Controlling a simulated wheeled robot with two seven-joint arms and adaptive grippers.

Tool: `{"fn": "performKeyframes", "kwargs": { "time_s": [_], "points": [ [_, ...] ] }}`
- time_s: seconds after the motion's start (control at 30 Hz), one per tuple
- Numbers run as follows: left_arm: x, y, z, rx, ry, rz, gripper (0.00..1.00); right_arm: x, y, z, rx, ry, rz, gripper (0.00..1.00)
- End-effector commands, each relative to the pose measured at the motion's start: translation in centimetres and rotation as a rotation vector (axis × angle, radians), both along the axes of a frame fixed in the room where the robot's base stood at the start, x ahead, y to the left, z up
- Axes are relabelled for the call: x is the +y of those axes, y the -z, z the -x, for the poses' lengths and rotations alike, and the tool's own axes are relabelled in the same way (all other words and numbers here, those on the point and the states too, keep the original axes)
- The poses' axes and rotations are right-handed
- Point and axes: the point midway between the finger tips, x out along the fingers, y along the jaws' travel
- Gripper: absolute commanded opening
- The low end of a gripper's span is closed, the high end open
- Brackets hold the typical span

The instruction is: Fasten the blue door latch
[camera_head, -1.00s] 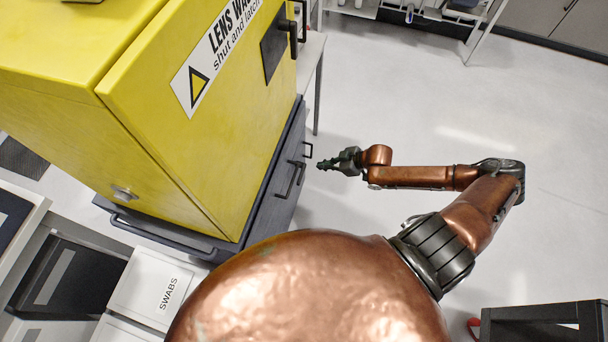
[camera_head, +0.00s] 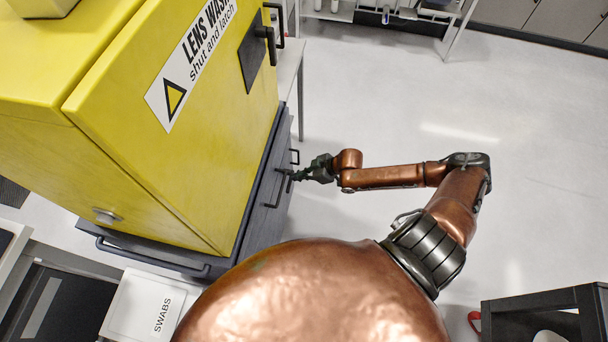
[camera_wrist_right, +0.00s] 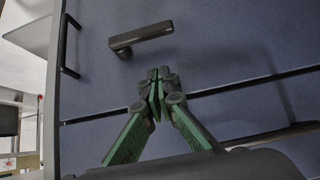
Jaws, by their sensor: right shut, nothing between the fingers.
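The blue-grey cabinet front (camera_head: 266,205) stands under a yellow cabinet in the head view. My right gripper (camera_head: 291,176) is at the cabinet front, overlapping the dark handles in the picture. In the wrist view its green-sided fingers (camera_wrist_right: 158,82) are shut and empty, with the tips below the lever and apart from it in the picture. Contact with the panel is unclear. My left gripper is out of view.
The yellow cabinet (camera_head: 170,170) has a "shut and latch" label and its own dark handle (camera_head: 265,33). A bar handle (camera_wrist_right: 68,45) lies left of the lever. A white SWABS box (camera_head: 145,305) is lower left, a dark stand (camera_head: 530,312) lower right.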

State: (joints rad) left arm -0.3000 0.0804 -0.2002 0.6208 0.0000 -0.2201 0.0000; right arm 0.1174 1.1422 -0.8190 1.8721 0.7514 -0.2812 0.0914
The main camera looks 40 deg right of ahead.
Motion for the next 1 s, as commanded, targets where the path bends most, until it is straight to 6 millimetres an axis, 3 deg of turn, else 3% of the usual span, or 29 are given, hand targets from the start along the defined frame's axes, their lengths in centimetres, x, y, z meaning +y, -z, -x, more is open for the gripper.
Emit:
{"fn": "performKeyframes", "kwargs": {
  "time_s": [0.17, 0.4, 1.0],
  "points": [
    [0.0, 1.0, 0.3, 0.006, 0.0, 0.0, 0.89, 1.8, 2.7, -2.0, 0.001, -0.001, -0.002, 0.0],
    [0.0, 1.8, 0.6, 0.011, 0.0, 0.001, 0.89, 1.5, 5.8, -1.8, 0.001, 0.001, 0.0, 0.0],
    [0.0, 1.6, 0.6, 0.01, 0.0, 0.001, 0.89, 1.4, 6.3, -1.7, -0.005, 0.002, 0.006, 0.0]
  ]
}}
